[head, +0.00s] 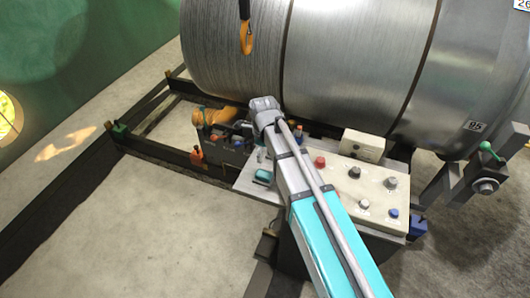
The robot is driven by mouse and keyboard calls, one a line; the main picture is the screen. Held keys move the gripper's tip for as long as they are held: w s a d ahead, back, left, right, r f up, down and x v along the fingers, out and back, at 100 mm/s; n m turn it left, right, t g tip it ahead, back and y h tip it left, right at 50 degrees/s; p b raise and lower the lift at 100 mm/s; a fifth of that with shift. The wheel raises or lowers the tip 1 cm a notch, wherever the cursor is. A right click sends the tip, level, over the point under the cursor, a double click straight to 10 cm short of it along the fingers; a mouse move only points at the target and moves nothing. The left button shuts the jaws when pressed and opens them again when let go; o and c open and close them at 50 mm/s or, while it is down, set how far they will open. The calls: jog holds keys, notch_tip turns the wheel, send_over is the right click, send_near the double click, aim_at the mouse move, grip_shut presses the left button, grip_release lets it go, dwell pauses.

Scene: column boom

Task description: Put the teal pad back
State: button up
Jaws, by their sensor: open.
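A small teal pad (263,176) lies on the light grey plate (243,182) at the left end of the control box, just left of my arm. My arm reaches up from the bottom right across the box, and its grey joint stands above the plate's far side, in front of the big drum. I cannot make out my gripper's fingers; they seem hidden behind or below that joint. Nothing held can be seen.
The control panel (372,190) carries several knobs, including a red one. A dark tray (228,155) holds tools and an orange glove (218,116). The wire drum (350,60) fills the back, with an orange hook (246,40) hanging before it.

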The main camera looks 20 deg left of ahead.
dwell(0.6)
jog(key=s+d+n, duration=0.2)
jog(key=d+n, duration=0.7)
jog(key=d, duration=0.9)
jog(key=s+d+n, duration=0.3)
jog(key=d+n, duration=0.7)
jog(key=d, duration=0.9)
jog(key=shift+s, duration=0.35)
